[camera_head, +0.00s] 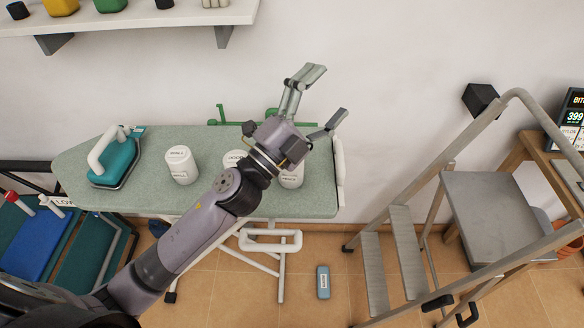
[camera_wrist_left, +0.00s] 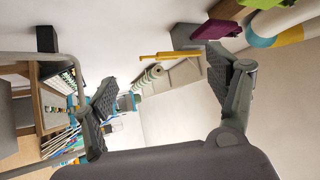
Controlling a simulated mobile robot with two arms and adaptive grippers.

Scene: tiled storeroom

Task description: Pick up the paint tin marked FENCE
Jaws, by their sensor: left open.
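Three white tins stand on the green ironing board (camera_head: 130,187). The left tin (camera_head: 181,166) is in full view. The middle tin (camera_head: 234,157) is partly hidden behind my left arm, and the right tin (camera_head: 292,180) is partly covered by my left gripper's body. Their labels are too small to read, so I cannot tell which is marked FENCE. My left gripper (camera_head: 326,94) is open and empty, pointing up and right, over the board's right end. In the left wrist view its open fingers (camera_wrist_left: 161,83) have nothing between them. My right gripper is out of view.
A teal iron (camera_head: 115,163) stands on the board's left end. A grey stepladder (camera_head: 410,240) stands to the right, beside a wooden table (camera_head: 535,150). A shelf (camera_head: 130,22) with coloured containers is on the wall above. A small blue-grey object (camera_head: 323,282) lies on the tiles.

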